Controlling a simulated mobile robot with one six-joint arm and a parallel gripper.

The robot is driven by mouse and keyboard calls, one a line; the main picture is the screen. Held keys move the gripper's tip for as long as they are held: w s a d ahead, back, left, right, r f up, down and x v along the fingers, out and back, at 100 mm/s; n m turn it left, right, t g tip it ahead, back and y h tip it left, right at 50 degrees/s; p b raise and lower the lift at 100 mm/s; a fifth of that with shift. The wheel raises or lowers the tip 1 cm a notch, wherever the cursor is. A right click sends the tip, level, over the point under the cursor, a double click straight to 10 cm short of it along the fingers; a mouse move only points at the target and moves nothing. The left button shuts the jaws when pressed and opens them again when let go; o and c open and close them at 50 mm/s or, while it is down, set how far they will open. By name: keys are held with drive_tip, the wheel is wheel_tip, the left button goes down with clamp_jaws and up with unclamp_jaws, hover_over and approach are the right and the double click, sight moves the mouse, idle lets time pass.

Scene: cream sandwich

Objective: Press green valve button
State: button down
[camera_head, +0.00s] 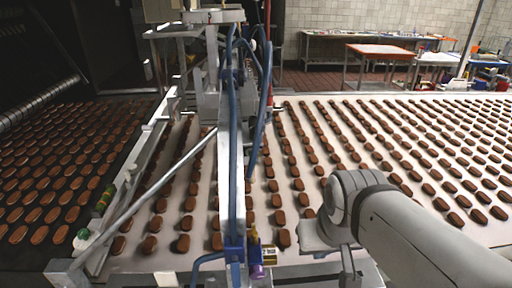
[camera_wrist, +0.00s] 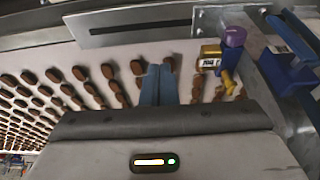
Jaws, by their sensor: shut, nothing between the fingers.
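My gripper (camera_wrist: 158,72) is shut and empty in the wrist view, its two bluish-grey fingers together in front of the belt with biscuits. A small valve unit (camera_wrist: 209,60) with a yellow body and dark label sits to the right of the fingertips, apart from them. It has a purple knob (camera_wrist: 234,36) and a yellow part below. The valve unit also shows in the head view (camera_head: 268,255), left of my arm. I cannot make out a green button on it in either view. The fingertips cannot be clearly seen in the head view.
Blue fittings (camera_wrist: 288,68) and a metal rail stand right of the valve. A metal post with blue hoses (camera_head: 234,140) rises over the belt (camera_head: 325,165), which carries rows of brown biscuits. Green-topped fittings (camera_head: 84,234) lie along the left rail. Tables (camera_head: 380,51) stand far behind.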

drive_tip(key=shift+w, duration=0.1)
drive_tip(key=w+d+r+n+t+h+b, duration=0.1)
drive_tip(key=w+d+r+n+t+b, duration=0.15)
drive_tip(key=w+n+t, duration=0.45)
drive_tip(key=w+d+r+n+t+b, duration=0.2)
drive_tip(key=w+d+n+t+b, duration=0.15)
drive_tip(key=w, duration=0.65)
drive_tip(key=s+a+n+g+y+b, duration=0.1)
drive_tip(key=s+a+n+y+b, duration=0.1)
drive_tip(key=a+n+y, duration=0.7)
drive_tip(key=n+y+b, duration=0.1)
drive_tip(key=n+y, duration=0.2)
drive_tip(key=n, duration=0.3)
drive_tip(key=shift+a+f+y, duration=0.15)
drive_tip(key=shift+a+y, duration=0.1)
drive_tip(key=shift+y, duration=0.15)
drive_tip(key=shift+n, duration=0.25)
drive_tip(key=p, duration=0.3)
approach(251, 153)
drive_tip(key=shift+s+a+x, duration=0.25)
drive_tip(key=shift+a+x, duration=0.05)
drive_tip(key=shift+x, duration=3)
drive_tip(key=shift+f, duration=0.15)
